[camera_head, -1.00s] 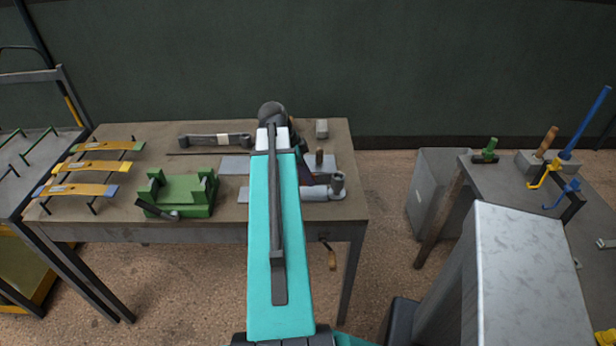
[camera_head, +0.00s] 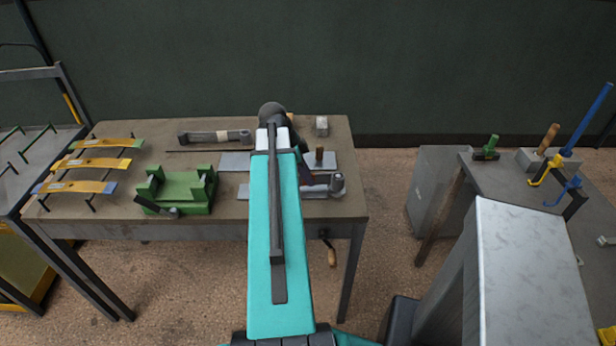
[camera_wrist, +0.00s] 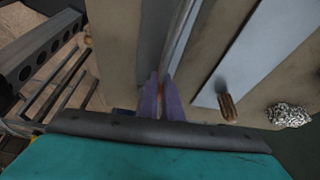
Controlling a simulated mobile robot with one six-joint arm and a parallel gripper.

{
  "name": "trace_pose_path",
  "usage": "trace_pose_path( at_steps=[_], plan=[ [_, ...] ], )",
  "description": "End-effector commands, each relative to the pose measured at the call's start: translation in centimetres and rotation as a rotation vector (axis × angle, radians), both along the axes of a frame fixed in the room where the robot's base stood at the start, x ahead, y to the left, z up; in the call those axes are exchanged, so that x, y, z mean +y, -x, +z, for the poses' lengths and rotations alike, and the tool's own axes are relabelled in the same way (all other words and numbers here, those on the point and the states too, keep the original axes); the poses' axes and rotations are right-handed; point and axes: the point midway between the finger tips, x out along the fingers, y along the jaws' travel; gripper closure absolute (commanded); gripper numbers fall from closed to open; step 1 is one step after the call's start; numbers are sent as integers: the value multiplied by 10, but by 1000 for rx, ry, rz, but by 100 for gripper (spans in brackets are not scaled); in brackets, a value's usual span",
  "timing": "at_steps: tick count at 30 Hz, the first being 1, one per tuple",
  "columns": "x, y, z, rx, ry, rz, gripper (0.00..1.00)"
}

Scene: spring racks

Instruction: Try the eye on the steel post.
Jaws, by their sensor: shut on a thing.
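My gripper shows in the wrist view with two purple fingers (camera_wrist: 162,98), shut on a long grey bar (camera_wrist: 181,40) that runs away from them. In the head view my arm hides most of the gripper. A grey bar with a rounded end (camera_head: 337,184), apparently the eye, shows right of my arm, over a grey plate (camera_head: 258,193). I cannot tell a steel post apart there, nor whether the eye is around one. A brown, brass-like post (camera_head: 319,156) stands on another grey plate (camera_head: 329,165); it also shows in the wrist view (camera_wrist: 228,106).
A green fixture (camera_head: 180,190) with a dark handle stands on the bench's left half. Several yellow leaf springs (camera_head: 92,163) rest on a rack at far left.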

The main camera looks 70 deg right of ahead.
Motion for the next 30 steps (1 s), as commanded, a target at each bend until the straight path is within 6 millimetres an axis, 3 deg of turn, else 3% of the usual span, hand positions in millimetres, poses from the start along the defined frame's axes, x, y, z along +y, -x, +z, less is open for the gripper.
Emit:
trace_pose_path(
  at_steps=[24,28,30],
  plan=[
    [0,0,-11,1,2,-1,100],
    [0,0,-10,0,2,-1,74],
    [0,0,-10,1,1,0,73]
  ],
)
